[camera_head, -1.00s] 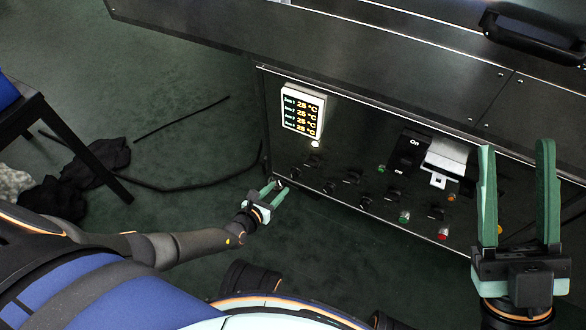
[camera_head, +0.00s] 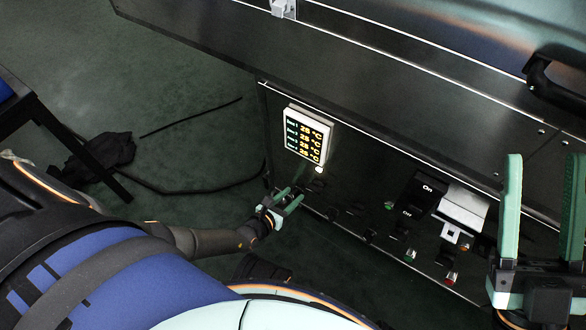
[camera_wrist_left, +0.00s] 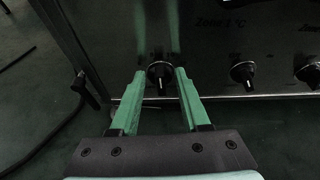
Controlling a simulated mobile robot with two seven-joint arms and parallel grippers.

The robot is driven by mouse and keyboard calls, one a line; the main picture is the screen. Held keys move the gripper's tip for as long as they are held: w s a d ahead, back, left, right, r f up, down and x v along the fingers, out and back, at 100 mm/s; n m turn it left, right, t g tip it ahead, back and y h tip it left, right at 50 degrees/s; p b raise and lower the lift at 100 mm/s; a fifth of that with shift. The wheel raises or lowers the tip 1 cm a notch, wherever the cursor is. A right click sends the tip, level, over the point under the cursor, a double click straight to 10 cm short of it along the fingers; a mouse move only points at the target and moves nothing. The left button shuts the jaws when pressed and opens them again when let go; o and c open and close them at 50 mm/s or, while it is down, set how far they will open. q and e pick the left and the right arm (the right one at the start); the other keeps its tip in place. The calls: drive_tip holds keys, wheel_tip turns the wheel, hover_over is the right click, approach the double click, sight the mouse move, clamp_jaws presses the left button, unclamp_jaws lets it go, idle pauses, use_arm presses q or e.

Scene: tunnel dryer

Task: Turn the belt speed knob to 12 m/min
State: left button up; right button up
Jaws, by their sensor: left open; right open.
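A dark round knob (camera_wrist_left: 159,80) with a pale pointer mark pointing down sits at the left end of the control panel (camera_head: 345,190). Its label is not readable, so I cannot confirm that it is the belt speed knob. My left gripper (camera_head: 292,193) is open at the panel's lower left. In the left wrist view its fingertips (camera_wrist_left: 159,72) are on either side of this knob; I cannot tell whether they touch it. In the head view the gripper hides the knob. My right gripper (camera_head: 544,157) is open and empty at the right, in front of the machine.
More knobs (camera_wrist_left: 243,74) with zone temperature labels are to the right. A lit display (camera_head: 306,136) reads 25 °C several times. An On switch (camera_head: 424,191), a white bracket (camera_head: 463,207) and coloured buttons are further right. A cable (camera_head: 205,190) and dark cloth (camera_head: 108,149) lie on the floor.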

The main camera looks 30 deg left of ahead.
use_arm(q)
clamp_jaws()
idle(0.3)
idle(0.3)
